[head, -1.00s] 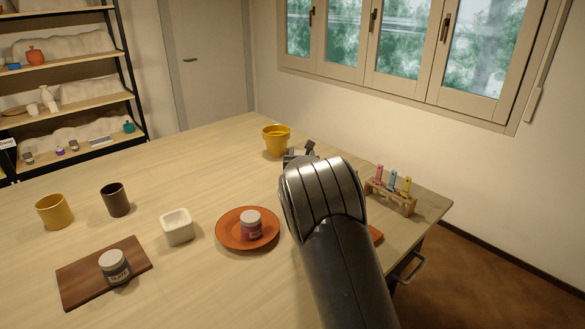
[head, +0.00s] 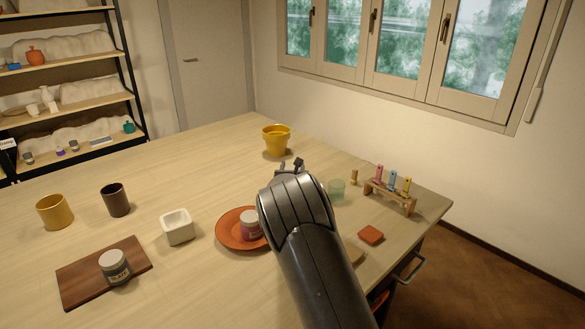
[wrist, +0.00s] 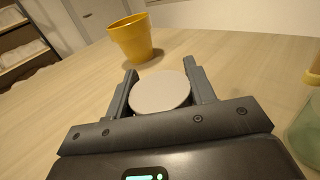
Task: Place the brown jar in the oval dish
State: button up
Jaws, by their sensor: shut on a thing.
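My gripper (wrist: 160,70) is shut on a round, pale-lidded thing (wrist: 160,93), apparently a jar. I see only its lid from above; its body and colour are hidden. A shallow orange-red dish (head: 226,232) lies mid-table, partly behind my arm. I cannot tell whether this dish is oval.
A yellow pot (head: 276,141) stands beyond my gripper. A greenish glass (head: 336,190), a tool rack (head: 390,198) and an orange block (head: 371,234) are to the right. A white square bowl (head: 177,228), dark cup (head: 116,200), yellow cup (head: 54,212) and wooden board (head: 77,284) with a jar are left.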

jog(key=shift+f, duration=0.25)
jog(key=o, duration=1.3)
